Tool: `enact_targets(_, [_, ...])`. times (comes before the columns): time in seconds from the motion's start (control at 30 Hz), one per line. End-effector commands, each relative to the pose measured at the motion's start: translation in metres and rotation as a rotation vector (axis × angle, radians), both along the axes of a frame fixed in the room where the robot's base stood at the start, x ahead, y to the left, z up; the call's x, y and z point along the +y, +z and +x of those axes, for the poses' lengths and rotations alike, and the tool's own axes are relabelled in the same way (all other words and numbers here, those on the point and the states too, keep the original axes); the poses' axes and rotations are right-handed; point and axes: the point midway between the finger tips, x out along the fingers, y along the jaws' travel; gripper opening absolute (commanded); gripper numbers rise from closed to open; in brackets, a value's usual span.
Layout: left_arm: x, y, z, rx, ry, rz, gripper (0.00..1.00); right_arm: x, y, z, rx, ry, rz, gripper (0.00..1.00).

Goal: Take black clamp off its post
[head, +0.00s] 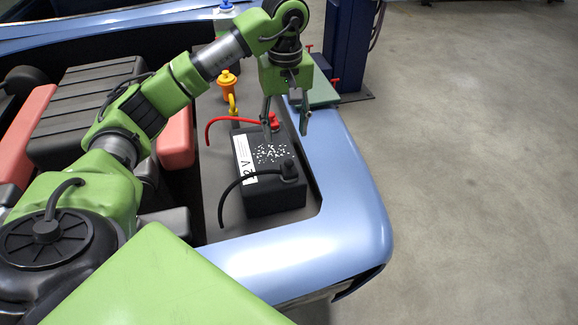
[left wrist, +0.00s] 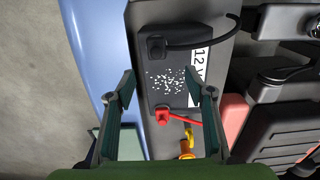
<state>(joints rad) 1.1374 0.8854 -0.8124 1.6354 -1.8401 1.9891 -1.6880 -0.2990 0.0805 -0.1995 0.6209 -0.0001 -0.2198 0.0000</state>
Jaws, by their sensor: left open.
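The black clamp (head: 289,170) sits on a post at the near right corner of the black battery (head: 262,199), with its black cable curving left and down. In the left wrist view the black clamp (left wrist: 157,47) is at the top of the battery (left wrist: 150,85), beyond the fingertips. My left gripper (head: 286,128) is open and empty above the far part of the battery, close to the red clamp (head: 274,120). In the left wrist view the open fingers (left wrist: 168,90) are on either side of the white-speckled battery top. My right gripper is not in view.
A red cable runs left from the red clamp. A yellow-orange cap (head: 227,79) stands behind the battery. The blue car body edge (head: 352,190) curves around the right and front. A ribbed black engine cover (head: 75,125) lies left. Grey floor is open to the right.

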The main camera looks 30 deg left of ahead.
Motion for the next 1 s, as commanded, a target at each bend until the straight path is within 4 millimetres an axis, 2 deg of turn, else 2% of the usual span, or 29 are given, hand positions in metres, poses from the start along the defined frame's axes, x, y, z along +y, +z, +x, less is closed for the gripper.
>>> enact_targets(0.3, [-0.001, -0.06, -0.001, 0.005, -0.001, -0.003, 0.49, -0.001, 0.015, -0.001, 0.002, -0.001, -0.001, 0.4])
enact_targets(0.53, [-0.002, -0.078, 0.0, 0.003, -0.002, -0.003, 0.49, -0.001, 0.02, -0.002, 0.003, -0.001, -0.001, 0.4])
enact_targets(0.77, [-0.006, -0.108, 0.004, 0.005, -0.001, -0.005, 0.49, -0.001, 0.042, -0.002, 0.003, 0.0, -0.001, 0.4])
enact_targets(0.9, [-0.005, -0.124, 0.004, 0.003, 0.0, -0.003, 0.49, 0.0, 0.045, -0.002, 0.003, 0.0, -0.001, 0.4])
enact_targets(1.0, [-0.005, -0.128, 0.005, 0.0, -0.001, -0.004, 0.49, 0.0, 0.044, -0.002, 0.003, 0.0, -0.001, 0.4])
